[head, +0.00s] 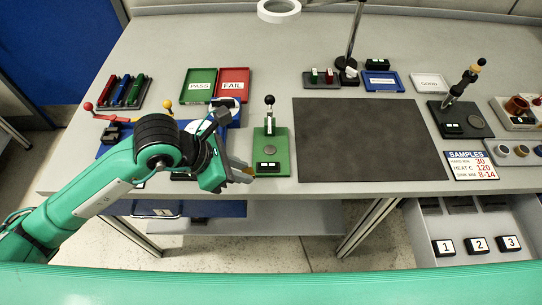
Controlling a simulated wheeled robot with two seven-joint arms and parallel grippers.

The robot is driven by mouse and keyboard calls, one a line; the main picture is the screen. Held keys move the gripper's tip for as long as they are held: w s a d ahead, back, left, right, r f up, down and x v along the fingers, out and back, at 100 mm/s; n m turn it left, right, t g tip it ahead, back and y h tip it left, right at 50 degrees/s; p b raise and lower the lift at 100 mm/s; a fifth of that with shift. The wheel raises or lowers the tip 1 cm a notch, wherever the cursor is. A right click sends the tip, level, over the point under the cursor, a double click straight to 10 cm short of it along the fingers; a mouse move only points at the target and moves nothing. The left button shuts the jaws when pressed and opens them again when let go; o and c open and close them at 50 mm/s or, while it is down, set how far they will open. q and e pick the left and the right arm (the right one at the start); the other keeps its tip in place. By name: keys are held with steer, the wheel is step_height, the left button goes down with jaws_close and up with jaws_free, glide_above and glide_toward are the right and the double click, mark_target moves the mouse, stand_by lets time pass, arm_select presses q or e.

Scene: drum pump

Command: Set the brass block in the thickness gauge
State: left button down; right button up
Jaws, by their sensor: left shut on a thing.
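My left gripper (225,172) reaches in from the left over the front of the table. It is shut on a small brass-coloured block (243,175), which is partly hidden by the fingers. A green-based instrument (283,159) with a black-knobbed post, a round grey pad and a small dark display stands just right of the block; it looks like the thickness gauge. The block is at the left side of its base, near the front, not on the round pad. Whether it touches the base is not clear. My right gripper is not in view.
A dark mat (365,140) lies right of the green instrument. Green PASS (199,87) and red FAIL (234,85) trays stand behind. A dark-based lever instrument (452,110) stands at the right. A blue mat (107,150) with tools lies under my left arm. An open drawer (430,240) has numbered compartments.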

arm_select(q)
steer(key=s+d+f+m+g+b, duration=0.2)
steer(key=s+d+f+m, duration=0.2)
steer(key=s+d, duration=0.1)
steer(key=p, duration=0.4)
glide_above(273, 149)
steer(key=s+a, duration=0.2)
steer(key=s, duration=0.1)
steer(key=shift+a+g, duration=0.15)
steer(key=shift+g, duration=0.15)
steer(key=shift+w+p, duration=0.45)
steer(key=shift+w, duration=0.75)
steer(key=shift+w+f+p, duration=0.3)
steer(key=shift+w+f, duration=0.05)
steer(key=shift+f, duration=0.7)
steer(key=c, duration=1.5)
jaws_free()
steer(key=shift+o, duration=1.3)
steer(key=shift+r, duration=0.1)
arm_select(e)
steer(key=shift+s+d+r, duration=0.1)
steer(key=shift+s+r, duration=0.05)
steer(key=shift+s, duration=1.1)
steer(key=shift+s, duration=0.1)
